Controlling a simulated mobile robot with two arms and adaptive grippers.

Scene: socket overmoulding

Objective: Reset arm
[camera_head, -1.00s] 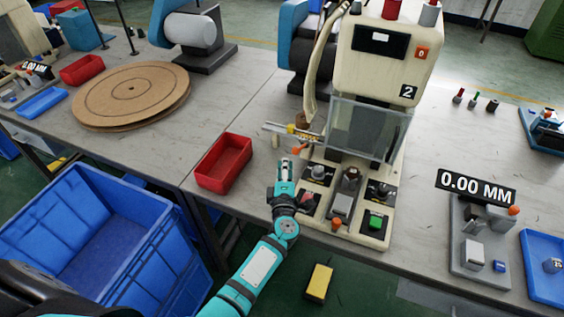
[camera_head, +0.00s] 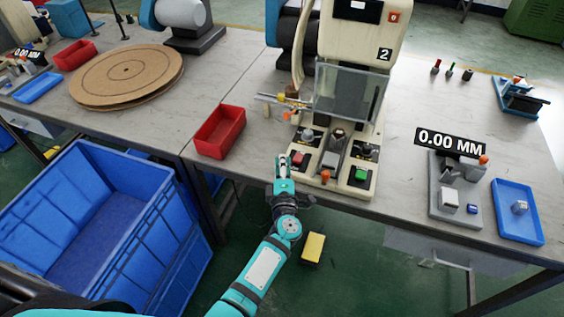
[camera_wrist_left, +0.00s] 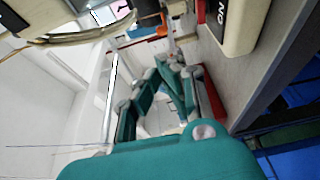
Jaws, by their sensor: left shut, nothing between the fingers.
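My left gripper (camera_head: 283,163) is shut and empty. In the head view it is at the front edge of the table, just left of the base of the machine marked 2 (camera_head: 352,75). In the left wrist view its teal fingers (camera_wrist_left: 172,75) are together with nothing between them. The machine base has a red button (camera_head: 300,156) close to the gripper and a green button (camera_head: 361,174) farther right. My right gripper does not show.
A red tray (camera_head: 219,132) stands on the table left of the gripper. A blue crate (camera_head: 168,215) stands on the floor at left. A gauge (camera_head: 455,190) reading 0.00 MM and a blue tray (camera_head: 518,213) are at right. A cardboard disc (camera_head: 127,75) lies at the left.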

